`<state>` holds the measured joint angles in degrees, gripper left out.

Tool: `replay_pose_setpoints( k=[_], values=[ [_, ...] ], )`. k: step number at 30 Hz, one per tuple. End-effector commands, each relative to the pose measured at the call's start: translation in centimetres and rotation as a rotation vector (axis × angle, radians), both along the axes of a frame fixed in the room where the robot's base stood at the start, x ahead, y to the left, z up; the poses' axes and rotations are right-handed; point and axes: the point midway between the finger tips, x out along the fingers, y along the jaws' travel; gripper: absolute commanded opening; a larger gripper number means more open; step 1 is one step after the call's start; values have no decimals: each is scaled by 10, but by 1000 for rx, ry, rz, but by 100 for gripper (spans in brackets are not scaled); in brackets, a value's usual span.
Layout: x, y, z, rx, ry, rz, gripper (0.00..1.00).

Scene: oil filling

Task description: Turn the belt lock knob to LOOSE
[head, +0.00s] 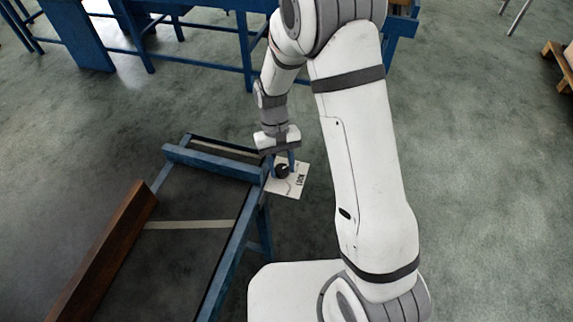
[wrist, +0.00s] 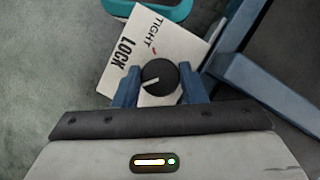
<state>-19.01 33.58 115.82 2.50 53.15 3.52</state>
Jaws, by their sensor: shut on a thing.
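The belt lock knob (wrist: 159,76) is a round black knob with a white pointer line. It sits on a white plate (wrist: 120,72) printed LOCK and TIGHT; the word LOOSE does not show. The pointer line points to the lower left in the wrist view, away from the word TIGHT. My gripper (wrist: 160,86) is shut on the knob, one blue finger on each side. In the head view my gripper (head: 281,164) reaches down to the dark knob (head: 282,171) on the plate (head: 291,188) at the frame's corner.
The plate is beside a blue conveyor frame (head: 232,256) with a brown beam (head: 108,254) at its left. A blue bench (head: 225,67) stands behind. Part of a teal object (wrist: 172,9) shows at the wrist view's top.

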Motion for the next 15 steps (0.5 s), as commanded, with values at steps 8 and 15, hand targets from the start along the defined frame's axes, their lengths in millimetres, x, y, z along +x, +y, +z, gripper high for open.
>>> replay_pose_setpoints(
  k=[8, 15],
  values=[
    [-3, 1, -2, 0, 8, 144, 15],
    [-2, 2, -1, 3, 3, 195, 15]
  ],
)
